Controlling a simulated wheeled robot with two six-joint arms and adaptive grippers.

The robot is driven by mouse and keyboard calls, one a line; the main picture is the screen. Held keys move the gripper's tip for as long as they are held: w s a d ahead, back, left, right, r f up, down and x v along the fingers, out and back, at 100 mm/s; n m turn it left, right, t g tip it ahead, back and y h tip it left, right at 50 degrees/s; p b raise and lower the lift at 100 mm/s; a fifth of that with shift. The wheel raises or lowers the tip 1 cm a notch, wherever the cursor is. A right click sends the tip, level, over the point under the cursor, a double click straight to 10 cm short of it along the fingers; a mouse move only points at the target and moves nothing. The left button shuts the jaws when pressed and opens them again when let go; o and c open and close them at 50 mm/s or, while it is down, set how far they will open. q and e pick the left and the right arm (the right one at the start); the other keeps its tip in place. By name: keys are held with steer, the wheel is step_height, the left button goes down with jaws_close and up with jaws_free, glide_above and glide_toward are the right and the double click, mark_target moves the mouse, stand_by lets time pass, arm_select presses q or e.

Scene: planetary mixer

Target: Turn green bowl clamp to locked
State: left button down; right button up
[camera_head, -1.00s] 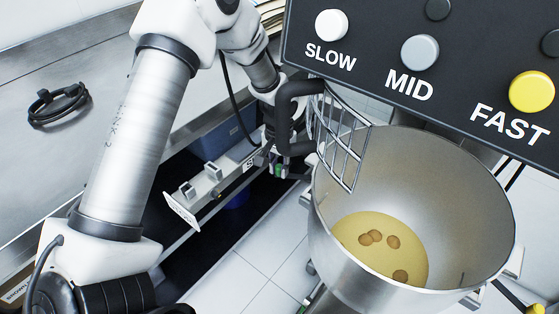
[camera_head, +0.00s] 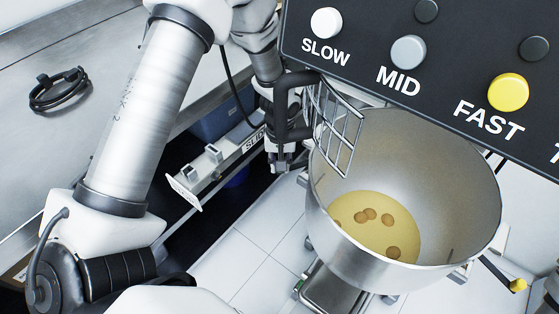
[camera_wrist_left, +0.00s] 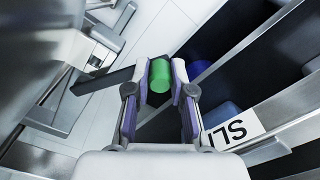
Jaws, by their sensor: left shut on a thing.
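The green bowl clamp (camera_wrist_left: 160,76) shows in the left wrist view as a green cylindrical grip. A dark bar (camera_wrist_left: 103,79) extends left from beside it. My left gripper (camera_wrist_left: 160,72) has one finger on each side of the green grip and is shut on it. In the head view my left gripper (camera_head: 279,163) points down just left of the steel bowl (camera_head: 325,205), below the black handle of the wire guard. The green grip is hidden there. The lock position of the clamp cannot be read. My right gripper is not in view.
The bowl holds yellow batter with several brown eggs. The wire guard (camera_head: 335,125) and its black handle (camera_head: 284,105) stand close to my left gripper. The control panel (camera_head: 420,65) overhangs the bowl. A yellow grip (camera_head: 517,285) is at the bowl's right. A metal counter is at left.

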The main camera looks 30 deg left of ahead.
arm_select(q)
steer(key=c, duration=1)
jaws_free()
step_height(320, 180, up, 12)
